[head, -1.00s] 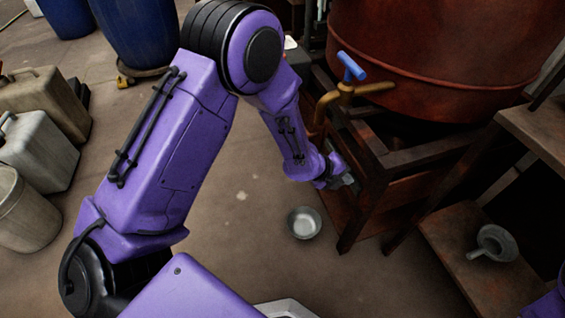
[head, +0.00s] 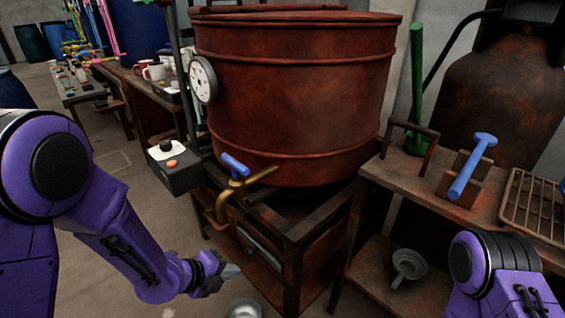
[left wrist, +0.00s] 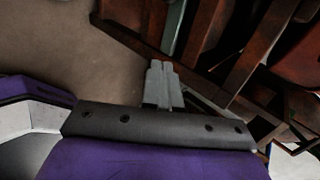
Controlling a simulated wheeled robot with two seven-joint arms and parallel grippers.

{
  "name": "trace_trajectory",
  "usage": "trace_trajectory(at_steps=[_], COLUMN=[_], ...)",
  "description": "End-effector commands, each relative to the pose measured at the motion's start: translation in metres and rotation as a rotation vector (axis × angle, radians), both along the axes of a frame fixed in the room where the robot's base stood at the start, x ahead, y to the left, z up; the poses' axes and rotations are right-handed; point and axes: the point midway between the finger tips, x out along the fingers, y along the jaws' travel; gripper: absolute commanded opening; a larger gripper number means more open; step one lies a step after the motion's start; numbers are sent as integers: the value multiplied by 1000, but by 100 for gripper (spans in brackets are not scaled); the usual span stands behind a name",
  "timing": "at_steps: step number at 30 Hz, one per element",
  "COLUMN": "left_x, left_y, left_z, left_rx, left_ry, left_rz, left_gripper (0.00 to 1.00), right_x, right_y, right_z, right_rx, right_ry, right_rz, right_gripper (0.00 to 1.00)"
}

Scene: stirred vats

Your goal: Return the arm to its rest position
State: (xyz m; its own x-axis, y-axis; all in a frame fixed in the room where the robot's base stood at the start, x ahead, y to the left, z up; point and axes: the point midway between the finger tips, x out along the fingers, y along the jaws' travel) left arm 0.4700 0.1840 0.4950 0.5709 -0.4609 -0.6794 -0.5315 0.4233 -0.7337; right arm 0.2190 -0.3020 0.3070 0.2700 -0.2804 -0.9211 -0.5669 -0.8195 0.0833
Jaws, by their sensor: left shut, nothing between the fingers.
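My left arm comes in from the left in the head view, bent at the elbow.
A rusty red vat (head: 300,90) with a gauge stands on a dark wooden stand (head: 292,265). A brass tap (head: 243,187) with a blue handle juts out near the left arm. A metal bowl (head: 243,309) lies below. A bench (head: 480,205) with tools stands right.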

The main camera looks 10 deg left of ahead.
Motion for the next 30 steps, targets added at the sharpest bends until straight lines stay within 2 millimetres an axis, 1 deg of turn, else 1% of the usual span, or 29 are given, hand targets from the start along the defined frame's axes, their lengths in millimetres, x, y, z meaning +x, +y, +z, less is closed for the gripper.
trace_trajectory(at_steps=[2,4,5,7,8,9,10,11,12,14,15,16,19,20,21,25,26,27,28,30], left_x=[1,6,10,17,16,11,3,-7,-27,-57,-78,-93,-144,-158,-178,-238,-251,-257,-254,-253], left_y=[0,1,4,13,19,29,37,47,61,79,90,96,112,115,118,118,118,118,118,118], left_z=[1,4,7,10,4,-8,-21,-37,-60,-88,-104,-114,-142,-149,-157,-182,-188,-173,-155,-133], left_rx=[-41,-159,-238,-477,-589,-739,-848,-953,-1082,-1209,-1261,-1282,-1289,-1266,-1227,-1065,-1027,-1009,-1019,-1020], left_ry=[27,83,115,204,254,320,369,410,447,457,444,432,373,360,348,376,388,392,389,389], left_rz=[46,194,299,605,753,961,1124,1294,1522,1791,1933,2023,2250,2295,2348,2457,2477,2485,2480,2477], left_gripper=[0,0,0,0,0,0,0,0,0,0,0,0,0,0,0,0,0,0,0,0], right_x=[0,0,0,0,0,0,0,0,0,0,0,0,0,0,0,0,0,0,-1,0], right_y=[0,0,0,0,0,0,0,0,0,0,0,0,0,0,0,0,0,0,0,0], right_z=[0,0,0,0,0,0,0,0,0,0,0,0,0,0,0,0,0,16,33,55], right_rx=[0,0,0,0,0,0,0,0,0,0,0,0,0,0,0,0,0,1,0,0], right_ry=[0,0,0,0,0,0,0,0,0,0,0,0,0,0,0,0,0,1,1,0], right_rz=[0,0,0,0,0,0,0,0,0,0,0,0,0,0,0,0,0,0,0,0], right_gripper=[43,43,43,43,43,43,43,43,43,43,43,43,43,43,43,43,43,43,43,43])
